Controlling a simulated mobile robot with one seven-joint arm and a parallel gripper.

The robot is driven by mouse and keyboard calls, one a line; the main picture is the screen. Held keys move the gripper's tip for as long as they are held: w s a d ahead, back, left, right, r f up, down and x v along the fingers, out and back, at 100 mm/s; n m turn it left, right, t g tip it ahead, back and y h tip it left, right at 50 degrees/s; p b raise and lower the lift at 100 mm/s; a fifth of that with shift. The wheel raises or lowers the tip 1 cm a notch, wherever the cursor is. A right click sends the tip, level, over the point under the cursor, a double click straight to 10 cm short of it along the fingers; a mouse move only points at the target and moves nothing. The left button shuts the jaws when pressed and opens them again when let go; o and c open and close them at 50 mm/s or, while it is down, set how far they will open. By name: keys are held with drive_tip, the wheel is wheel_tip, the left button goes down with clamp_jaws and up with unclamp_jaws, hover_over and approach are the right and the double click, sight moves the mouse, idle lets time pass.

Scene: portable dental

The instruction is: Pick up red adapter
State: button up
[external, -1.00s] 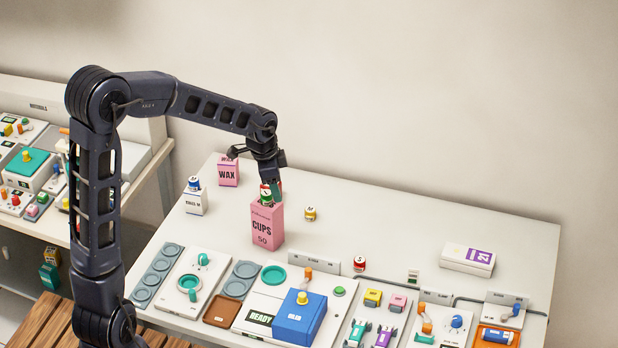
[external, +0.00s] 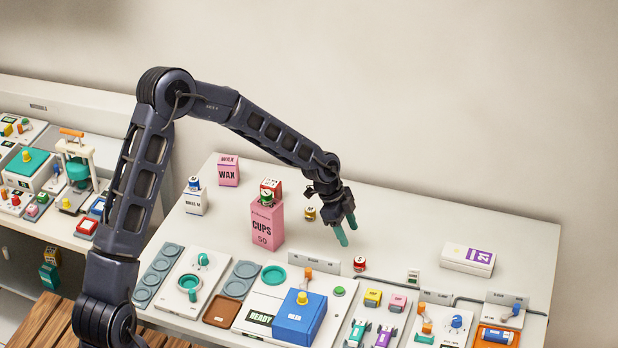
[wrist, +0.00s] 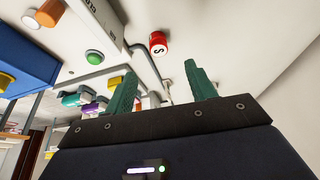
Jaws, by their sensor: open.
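A small red cylinder with a white top marked S (external: 360,265) stands on the white table, below and just right of my gripper (external: 346,233). In the wrist view the red cylinder (wrist: 158,38) shows beyond and between my green fingertips (wrist: 160,72). My gripper is open, empty and above the table, apart from the cylinder. I cannot tell from the frames which red piece is called the adapter.
A white box (external: 467,260) is at right. The blue box (external: 300,318) and controls fill the front.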

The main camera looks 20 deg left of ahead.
sight(360, 259)
drive_tip(key=x, duration=1.1)
drive_tip(key=shift+r, duration=0.1)
drive_tip(key=c, duration=1.1)
